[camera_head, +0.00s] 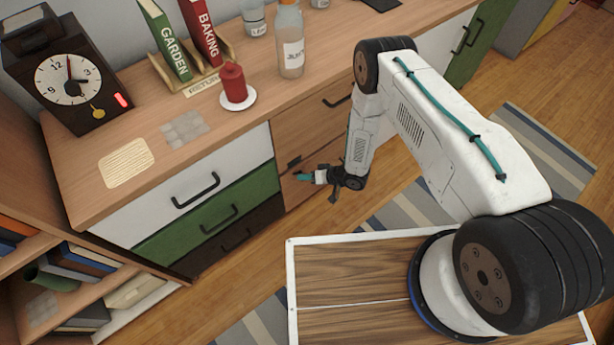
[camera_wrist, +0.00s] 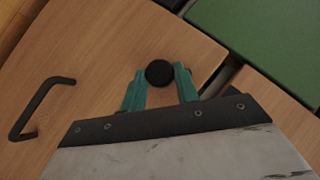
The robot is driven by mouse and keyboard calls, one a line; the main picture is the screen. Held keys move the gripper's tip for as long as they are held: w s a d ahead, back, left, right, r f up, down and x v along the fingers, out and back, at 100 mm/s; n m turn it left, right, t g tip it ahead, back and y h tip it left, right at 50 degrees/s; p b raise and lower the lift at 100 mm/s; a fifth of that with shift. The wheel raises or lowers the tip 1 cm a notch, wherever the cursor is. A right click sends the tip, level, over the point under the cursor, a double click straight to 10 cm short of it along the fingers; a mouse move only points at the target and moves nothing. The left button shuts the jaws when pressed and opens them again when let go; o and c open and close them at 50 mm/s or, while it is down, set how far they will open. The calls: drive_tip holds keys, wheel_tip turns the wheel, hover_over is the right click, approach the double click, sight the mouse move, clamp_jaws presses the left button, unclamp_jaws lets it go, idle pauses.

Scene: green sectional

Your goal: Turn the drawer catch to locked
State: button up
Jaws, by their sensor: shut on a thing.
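The drawer catch shows as a round black knob (camera_wrist: 160,73) on a wooden drawer front (camera_wrist: 85,65) in the wrist view. My gripper (camera_wrist: 160,76) has its two teal fingers on either side of the knob, shut on it. In the head view, my gripper (camera_head: 302,177) reaches the lower wooden drawer front of the cabinet, right of the green drawer. The knob is not clearly seen there, and I cannot tell which way the catch is turned.
A black bar handle (camera_wrist: 38,108) is on the same wooden front. The countertop (camera_head: 130,195) above holds a clock (camera_head: 72,80), a red candle (camera_head: 233,84), books and a bottle (camera_head: 290,45). White, green (camera_head: 210,222) and dark drawers are shut at left. A striped rug lies on the floor.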

drive_tip(key=shift+w+d+f+m+g+y, duration=0.1)
drive_tip(key=shift+f+m+g+y, duration=0.1)
drive_tip(key=shift+m+y, duration=0.9)
drive_tip(key=shift+w+d+f+m+g+y, duration=0.15)
drive_tip(key=shift+m+y, duration=0.6)
drive_tip(key=shift+y, duration=0.55)
drive_tip(key=shift+f+m+g+y, duration=0.15)
drive_tip(key=shift+f+m+y, duration=0.05)
drive_tip(key=shift+m+y, duration=0.9)
drive_tip(key=o, duration=0.9)
drive_tip(key=shift+o, duration=0.2)
drive_tip(key=s+d, duration=0.1)
drive_tip(key=d, duration=0.6)
drive_tip(key=shift+s+d, duration=0.25)
drive_tip(key=shift+d, duration=0.05)
drive_tip(key=shift+f+n, duration=0.1)
drive_tip(key=shift+n, duration=0.15)
